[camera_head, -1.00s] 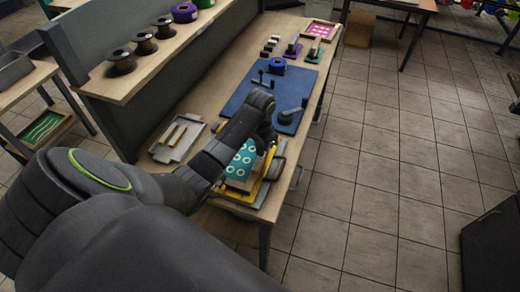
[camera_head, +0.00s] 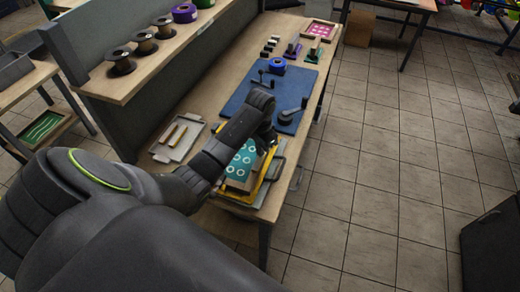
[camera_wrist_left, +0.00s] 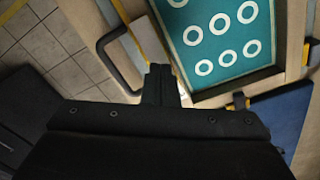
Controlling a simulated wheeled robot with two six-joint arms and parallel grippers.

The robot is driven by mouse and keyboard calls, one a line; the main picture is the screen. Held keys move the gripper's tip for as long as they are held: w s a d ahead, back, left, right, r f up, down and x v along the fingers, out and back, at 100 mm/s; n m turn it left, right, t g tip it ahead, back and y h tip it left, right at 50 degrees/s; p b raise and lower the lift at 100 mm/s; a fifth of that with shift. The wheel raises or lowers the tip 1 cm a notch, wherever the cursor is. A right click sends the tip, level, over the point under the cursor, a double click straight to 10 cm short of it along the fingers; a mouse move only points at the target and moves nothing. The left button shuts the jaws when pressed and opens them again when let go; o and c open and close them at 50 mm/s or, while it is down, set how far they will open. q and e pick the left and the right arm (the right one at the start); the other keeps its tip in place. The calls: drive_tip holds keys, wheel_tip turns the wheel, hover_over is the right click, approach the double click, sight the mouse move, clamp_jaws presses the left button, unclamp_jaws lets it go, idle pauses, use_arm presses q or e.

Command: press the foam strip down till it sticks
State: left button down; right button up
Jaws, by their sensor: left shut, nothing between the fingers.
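A teal plate with white rings (camera_head: 240,164) lies within a yellow frame (camera_head: 235,196) at the near end of the workbench; the plate (camera_wrist_left: 222,38) fills the upper right of the left wrist view. My left gripper (camera_wrist_left: 160,82) is shut and empty, its fingertips at the plate's edge beside the frame's yellow side. In the head view my left arm hides part of the plate and frame. I cannot make out the foam strip; it may be hidden by the gripper. I cannot tell whether the fingertips touch anything. My right gripper is in neither view.
A grey tray with yellow-brown sticks (camera_head: 178,137) lies left of the plate. Behind is a blue mat (camera_head: 245,103) with a purple-blue roll (camera_head: 277,65) and a dark hand tool (camera_head: 291,112). A shelf with several spools (camera_head: 145,42) runs along the left.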

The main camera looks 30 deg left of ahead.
use_arm(q)
drive_tip(key=shift+f+b, duration=0.4)
drive_tip(key=shift+f, duration=0.5)
drive_tip(key=shift+s+f+p, duration=0.15)
drive_tip(key=shift+p, duration=0.3)
idle(1.8)
drive_tip(key=shift+r+p, duration=0.6)
drive_tip(key=shift+r, duration=3.55)
